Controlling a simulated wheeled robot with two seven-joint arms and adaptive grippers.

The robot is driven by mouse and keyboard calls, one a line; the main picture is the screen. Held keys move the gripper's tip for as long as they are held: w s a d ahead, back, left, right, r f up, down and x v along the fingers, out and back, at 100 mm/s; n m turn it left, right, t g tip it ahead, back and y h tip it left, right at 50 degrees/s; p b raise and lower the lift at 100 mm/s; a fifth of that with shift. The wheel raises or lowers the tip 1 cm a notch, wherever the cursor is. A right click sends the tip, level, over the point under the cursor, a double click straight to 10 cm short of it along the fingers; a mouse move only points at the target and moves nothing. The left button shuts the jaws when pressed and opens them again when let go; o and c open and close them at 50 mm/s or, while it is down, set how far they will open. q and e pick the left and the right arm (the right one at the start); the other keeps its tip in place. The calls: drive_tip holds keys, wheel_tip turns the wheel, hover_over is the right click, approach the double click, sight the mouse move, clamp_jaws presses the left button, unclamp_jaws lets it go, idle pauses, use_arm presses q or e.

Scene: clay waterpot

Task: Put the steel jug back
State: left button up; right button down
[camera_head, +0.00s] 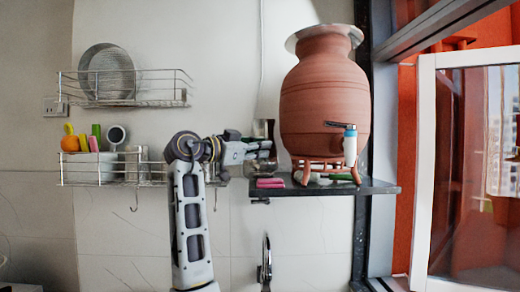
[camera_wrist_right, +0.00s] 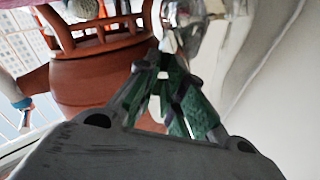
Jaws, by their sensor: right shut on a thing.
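The steel jug (camera_head: 264,129) is a shiny metal vessel, partly hidden by my gripper, just left of the clay pot. In the right wrist view its shiny metal (camera_wrist_right: 188,14) shows at the top between the fingertips. My right gripper (camera_head: 262,155) is shut on it, above the left end of the dark shelf. Whether the jug touches the shelf I cannot tell. My right gripper's green-padded fingers also show in the wrist view (camera_wrist_right: 168,75). My left gripper is not in view.
The large clay waterpot (camera_head: 322,100) with a tap stands on a clay stand on the dark shelf (camera_head: 376,187). A pink sponge (camera_head: 269,183) lies at the shelf's left end. Wire racks (camera_head: 103,183) hang at left; an open window (camera_head: 465,170) is at right.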

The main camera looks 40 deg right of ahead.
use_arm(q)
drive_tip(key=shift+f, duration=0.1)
use_arm(e)
drive_tip(key=shift+f, duration=0.1)
drive_tip(key=c, duration=1.5)
unclamp_jaws()
drive_tip(key=shift+a, duration=0.65)
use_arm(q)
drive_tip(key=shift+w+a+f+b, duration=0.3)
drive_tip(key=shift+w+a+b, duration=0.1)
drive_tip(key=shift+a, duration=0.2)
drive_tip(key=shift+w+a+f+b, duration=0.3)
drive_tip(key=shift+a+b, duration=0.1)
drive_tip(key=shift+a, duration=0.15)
use_arm(e)
drive_tip(key=a, duration=1)
drive_tip(key=shift+w+a, duration=0.3)
drive_tip(key=shift+a, duration=0.1)
